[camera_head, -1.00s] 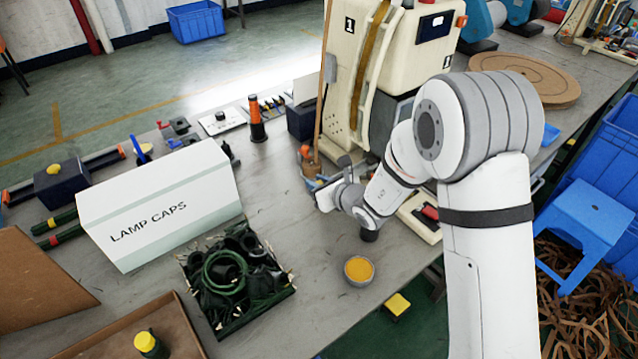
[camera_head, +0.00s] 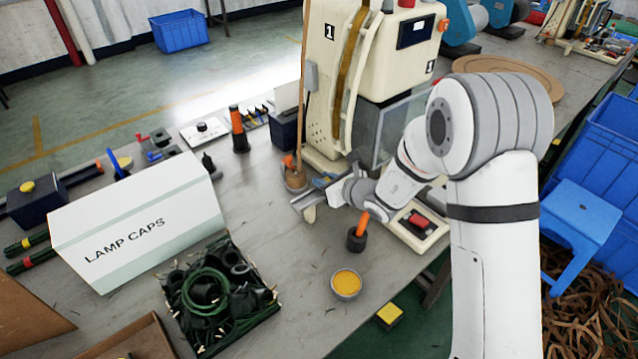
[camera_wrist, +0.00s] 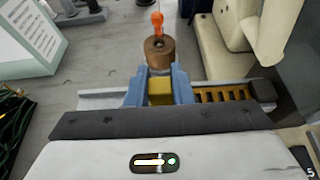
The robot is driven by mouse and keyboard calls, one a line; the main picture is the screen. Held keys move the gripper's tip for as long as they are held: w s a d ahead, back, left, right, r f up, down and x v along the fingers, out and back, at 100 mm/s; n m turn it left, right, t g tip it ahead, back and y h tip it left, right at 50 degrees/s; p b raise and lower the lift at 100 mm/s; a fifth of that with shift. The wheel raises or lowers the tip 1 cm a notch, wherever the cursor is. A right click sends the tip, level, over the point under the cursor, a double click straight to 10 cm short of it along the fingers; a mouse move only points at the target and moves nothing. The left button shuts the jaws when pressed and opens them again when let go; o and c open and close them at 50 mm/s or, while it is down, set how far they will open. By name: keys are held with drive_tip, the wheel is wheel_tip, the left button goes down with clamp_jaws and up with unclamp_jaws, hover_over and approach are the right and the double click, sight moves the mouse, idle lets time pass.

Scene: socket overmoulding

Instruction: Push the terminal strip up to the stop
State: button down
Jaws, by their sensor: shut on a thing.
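The terminal strip (camera_wrist: 222,95) shows in the wrist view as an amber, ladder-like piece just right of my fingers. A dark block (camera_wrist: 262,90) sits at its right end; I cannot see a gap between them. My gripper (camera_wrist: 160,90) has two blue fingers closed around a yellow-brass block. That block lines up with the strip, but the right finger hides whether they join. In the head view my gripper (camera_head: 322,183) is low over the bench in front of the cream machine (camera_head: 370,80). The strip cannot be made out there.
A brown cylinder with an orange top (camera_wrist: 158,50) stands just beyond my fingers. A dark holder with an orange handle (camera_head: 357,238), a cup of yellow material (camera_head: 346,283), a tray of dark parts (camera_head: 218,295) and the lamp-caps box (camera_head: 135,225) stand nearby. Bare bench lies left of my gripper.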

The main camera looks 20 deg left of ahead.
drive_tip(key=shift+w+d+f, duration=0.15)
drive_tip(key=shift+d+f, duration=0.05)
drive_tip(key=c, duration=1.2)
unclamp_jaws()
drive_tip(key=shift+f, duration=0.1)
drive_tip(key=v, duration=0.8)
drive_tip(key=shift+b, duration=0.4)
